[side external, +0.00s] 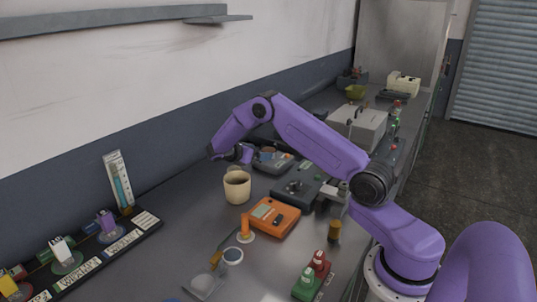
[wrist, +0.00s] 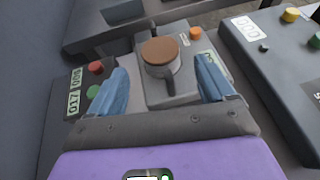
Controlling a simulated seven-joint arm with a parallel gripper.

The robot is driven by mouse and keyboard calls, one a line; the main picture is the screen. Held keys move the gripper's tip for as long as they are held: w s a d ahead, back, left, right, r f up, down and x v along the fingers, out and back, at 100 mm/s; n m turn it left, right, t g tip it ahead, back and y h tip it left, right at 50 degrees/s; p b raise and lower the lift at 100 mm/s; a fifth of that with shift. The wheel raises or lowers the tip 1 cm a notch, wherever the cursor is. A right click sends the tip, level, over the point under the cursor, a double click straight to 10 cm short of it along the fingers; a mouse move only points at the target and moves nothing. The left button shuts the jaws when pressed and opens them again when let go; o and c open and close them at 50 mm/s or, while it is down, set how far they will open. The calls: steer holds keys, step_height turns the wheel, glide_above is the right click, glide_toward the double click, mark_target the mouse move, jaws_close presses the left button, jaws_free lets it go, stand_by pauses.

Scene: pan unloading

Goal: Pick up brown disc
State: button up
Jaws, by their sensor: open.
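The brown disc (wrist: 160,50) lies flat on top of a small grey round pan (wrist: 162,70) with dark handles in the wrist view. The pan stands on a grey plate of a dark device. My gripper (wrist: 163,66) is open, with its blue fingers apart to the left and right of the pan, nearer the camera. Nothing is seen held between them. In the side view my gripper (side external: 241,157) hangs over the bench near the wall, beside a dark device (side external: 279,163); the disc is too small to tell there.
A red and a green button (wrist: 94,68) sit left of the pan, and an orange button (wrist: 195,33) right of it. Another dark device (wrist: 262,58) stands at right. On the bench are a beige mug (side external: 237,188), an orange device (side external: 272,217) and a grey box (side external: 360,125).

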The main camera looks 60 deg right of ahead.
mark_target(267, 150)
steer(key=shift+r+x, duration=0.15)
steer(key=shift+x, duration=0.95)
steer(key=shift+r+x, duration=0.2)
steer(key=shift+x, duration=0.9)
steer(key=shift+s+d, duration=0.1)
steer(key=shift+d, duration=0.05)
steer(key=c, duration=1.3)
steer(key=shift+c, duration=0.2)
steer(key=shift+r, duration=0.15)
